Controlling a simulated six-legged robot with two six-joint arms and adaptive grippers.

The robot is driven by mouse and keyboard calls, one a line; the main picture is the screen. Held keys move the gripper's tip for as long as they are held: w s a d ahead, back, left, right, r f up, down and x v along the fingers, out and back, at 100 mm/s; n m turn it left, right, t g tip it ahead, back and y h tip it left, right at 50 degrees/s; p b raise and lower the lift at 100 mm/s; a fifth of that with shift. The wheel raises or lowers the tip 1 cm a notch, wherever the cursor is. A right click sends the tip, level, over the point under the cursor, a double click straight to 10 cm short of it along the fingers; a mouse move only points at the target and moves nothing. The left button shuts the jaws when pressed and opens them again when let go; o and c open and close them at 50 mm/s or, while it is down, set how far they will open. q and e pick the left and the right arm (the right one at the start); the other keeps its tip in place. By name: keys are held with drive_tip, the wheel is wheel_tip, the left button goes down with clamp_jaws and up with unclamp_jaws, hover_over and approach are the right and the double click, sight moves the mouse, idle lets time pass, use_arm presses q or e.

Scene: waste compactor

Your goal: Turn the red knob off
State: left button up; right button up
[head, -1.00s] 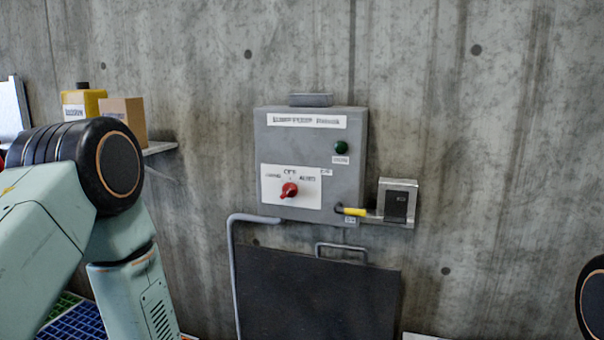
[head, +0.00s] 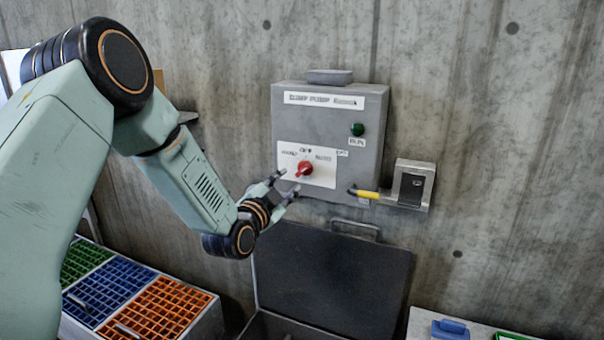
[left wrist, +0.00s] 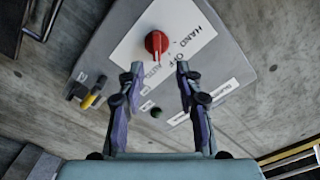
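The red knob (head: 305,169) sits on a white label plate on the grey control box (head: 330,112) on the wall. My left gripper (head: 287,183) is open and empty, just lower left of the knob. In the left wrist view my left gripper (left wrist: 160,72) has its fingers spread, the knob lying beyond their tips. No contact shows. My right gripper is not in view.
A green lamp (head: 357,130) is on the box. A yellow-handled lever (head: 368,194) and a small metal box (head: 411,186) are at its lower right. A black open lid (head: 335,268) stands below. Coloured grid trays (head: 110,290) are at lower left.

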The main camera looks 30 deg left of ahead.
sight(302, 171)
use_arm(q)
drive_tip(key=w, duration=0.6)
drive_tip(key=shift+w+d+f, duration=0.1)
drive_tip(key=shift+w+f, duration=0.15)
drive_tip(key=shift+w, duration=0.2)
drive_tip(key=shift+a+r, duration=0.15)
drive_tip(key=shift+a, duration=0.15)
drive_tip(key=shift+w+d, duration=0.15)
drive_tip(key=shift+w, duration=0.1)
drive_tip(key=shift+d, duration=0.1)
drive_tip(key=c, duration=0.3)
drive_tip(key=shift+s, duration=0.2)
clamp_jaws()
